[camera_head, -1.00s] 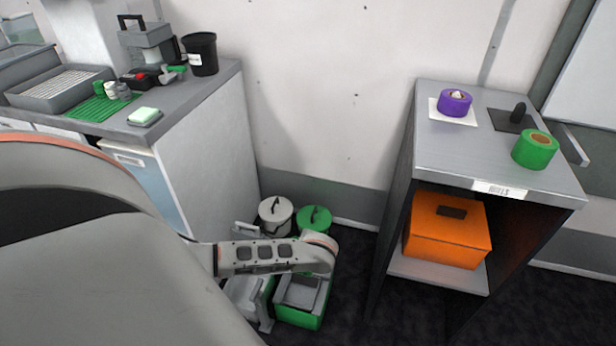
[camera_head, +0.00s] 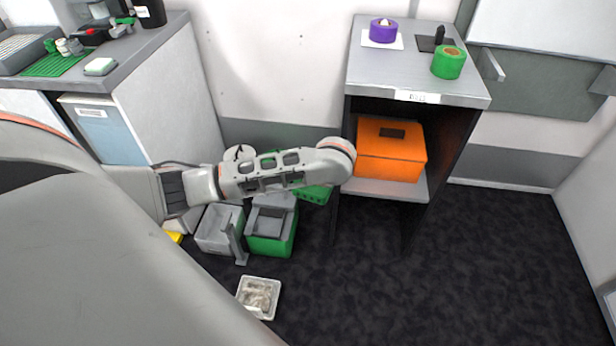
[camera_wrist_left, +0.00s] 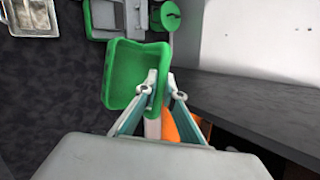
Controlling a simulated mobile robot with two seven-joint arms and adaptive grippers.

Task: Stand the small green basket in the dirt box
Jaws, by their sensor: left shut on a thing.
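The small green basket (camera_head: 316,194) hangs below the end of my left arm in the head view, partly hidden by it. In the left wrist view the basket (camera_wrist_left: 128,76) is open-topped, and my left gripper (camera_wrist_left: 163,86) is shut on its near right rim. The gripper fingers are hidden in the head view. A shallow pale tray of grey-brown debris (camera_head: 258,297) lies on the floor, and a grey box (camera_head: 218,230) and a larger green box (camera_head: 271,240) stand behind it. No readable label shows which is the dirt box. My right gripper is out of view.
A shelf unit (camera_head: 412,75) holding an orange box (camera_head: 391,150) stands right of the basket. A cabinet (camera_head: 165,85) stands at the left. A yellow thing (camera_head: 174,237) shows beside the grey box. Dark floor is clear at the right and front.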

